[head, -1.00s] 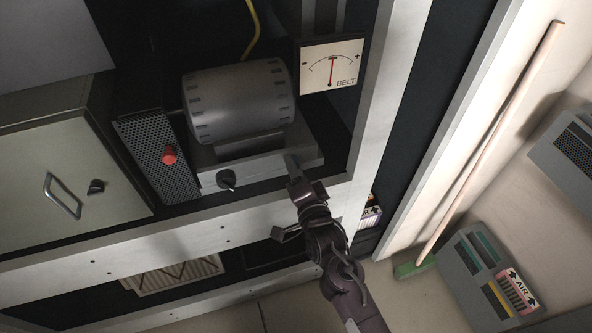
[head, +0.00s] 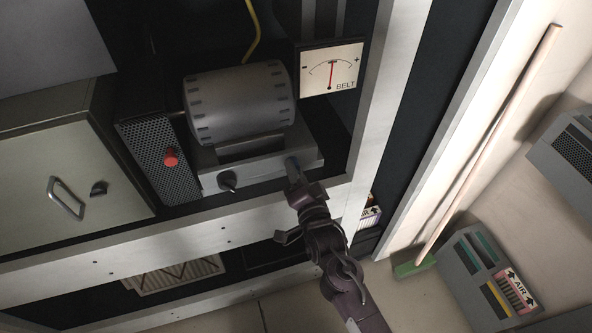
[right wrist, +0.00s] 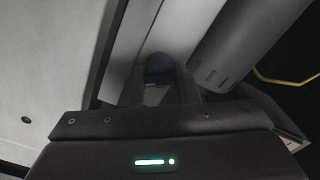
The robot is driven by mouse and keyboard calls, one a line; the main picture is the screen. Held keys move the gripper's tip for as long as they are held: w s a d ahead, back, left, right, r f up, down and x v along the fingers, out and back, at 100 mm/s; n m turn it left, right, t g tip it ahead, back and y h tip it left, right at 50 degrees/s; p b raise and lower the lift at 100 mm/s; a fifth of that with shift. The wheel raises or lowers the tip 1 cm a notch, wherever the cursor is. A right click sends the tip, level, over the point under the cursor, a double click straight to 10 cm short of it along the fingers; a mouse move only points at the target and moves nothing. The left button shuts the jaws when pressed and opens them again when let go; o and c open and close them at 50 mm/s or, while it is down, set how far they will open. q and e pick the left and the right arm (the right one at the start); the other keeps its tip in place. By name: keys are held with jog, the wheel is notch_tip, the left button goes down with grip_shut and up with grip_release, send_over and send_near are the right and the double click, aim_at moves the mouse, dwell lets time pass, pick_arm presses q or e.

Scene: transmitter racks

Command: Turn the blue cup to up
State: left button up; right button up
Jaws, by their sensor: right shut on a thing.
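A small, dark blue, round-topped cup (right wrist: 158,64) shows in the right wrist view, between the two fingers of my right gripper (right wrist: 158,88). The gripper is shut on it. In the head view my right gripper (head: 293,172) reaches from below to the front face of the grey motor base, at its right end. The cup is hidden or too small to make out there, so I cannot tell which way it points. My left gripper is not in view.
The grey drum (head: 240,103) sits above the base. The BELT gauge (head: 331,70) is above right. A pale frame rail (head: 200,232) runs below.

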jog(key=n+p, duration=0.1)
jog(key=n, duration=0.2)
jog(key=shift+n+p, duration=0.3)
jog(key=n+p, duration=0.1)
jog(key=n, duration=0.2)
jog(key=shift+n, duration=0.3)
jog(key=n+p, duration=0.1)
jog(key=n, duration=0.2)
jog(key=shift+n, duration=0.4)
jog(key=n+p, duration=0.1)
jog(key=n, duration=0.3)
jog(key=shift+p, duration=0.4)
jog(key=n+p, duration=0.1)
jog(key=n, duration=0.6)
jog(key=shift+n+p, duration=0.3)
jog(key=shift+p, duration=0.1)
jog(key=n+p, duration=0.1)
jog(key=n, duration=0.3)
jog(key=shift+n+p, duration=0.35)
jog(key=shift+n, duration=1.05)
